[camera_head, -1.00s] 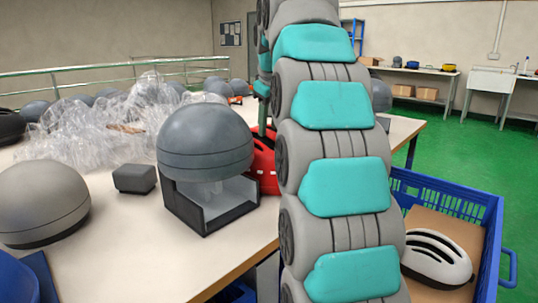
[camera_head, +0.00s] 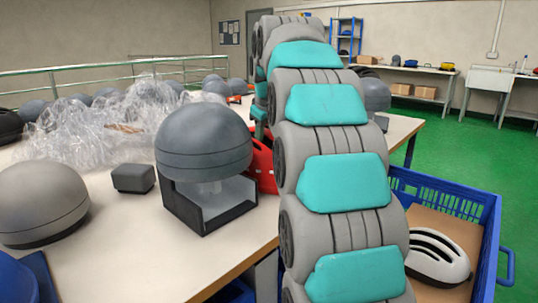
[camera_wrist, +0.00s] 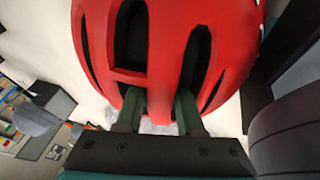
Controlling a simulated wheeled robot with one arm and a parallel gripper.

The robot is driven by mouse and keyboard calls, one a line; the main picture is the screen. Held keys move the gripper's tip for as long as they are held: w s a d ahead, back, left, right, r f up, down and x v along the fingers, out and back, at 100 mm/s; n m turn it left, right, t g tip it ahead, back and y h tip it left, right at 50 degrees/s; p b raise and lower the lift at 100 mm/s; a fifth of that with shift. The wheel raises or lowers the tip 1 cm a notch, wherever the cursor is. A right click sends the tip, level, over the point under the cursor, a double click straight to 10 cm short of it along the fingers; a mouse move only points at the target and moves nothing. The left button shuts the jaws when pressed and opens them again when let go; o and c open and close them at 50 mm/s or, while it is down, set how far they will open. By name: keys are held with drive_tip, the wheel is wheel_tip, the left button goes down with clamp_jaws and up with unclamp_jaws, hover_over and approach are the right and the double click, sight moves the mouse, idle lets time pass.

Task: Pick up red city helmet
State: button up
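The red city helmet (camera_head: 264,166) sits on the table behind the grey helmet's stand, mostly hidden by my arm in the head view. In the wrist view the red helmet (camera_wrist: 160,45) fills the upper middle, its long dark vents facing me. My gripper (camera_wrist: 159,98) is right at it. Its two dark green fingers are apart, with their tips at the vents on either side of a red rib. Whether they touch the rib is not clear. In the head view my arm hides the gripper.
A grey helmet (camera_head: 204,140) rests on a dark open stand (camera_head: 212,212) close by. Another grey helmet (camera_head: 40,203), a small dark block (camera_head: 134,178) and crumpled clear plastic (camera_head: 95,130) share the table (camera_head: 125,250). A blue crate (camera_head: 440,196) at right holds a white helmet (camera_head: 437,257).

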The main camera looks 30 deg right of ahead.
clamp_jaws()
drive_tip(key=shift+r, duration=0.15)
idle(0.5)
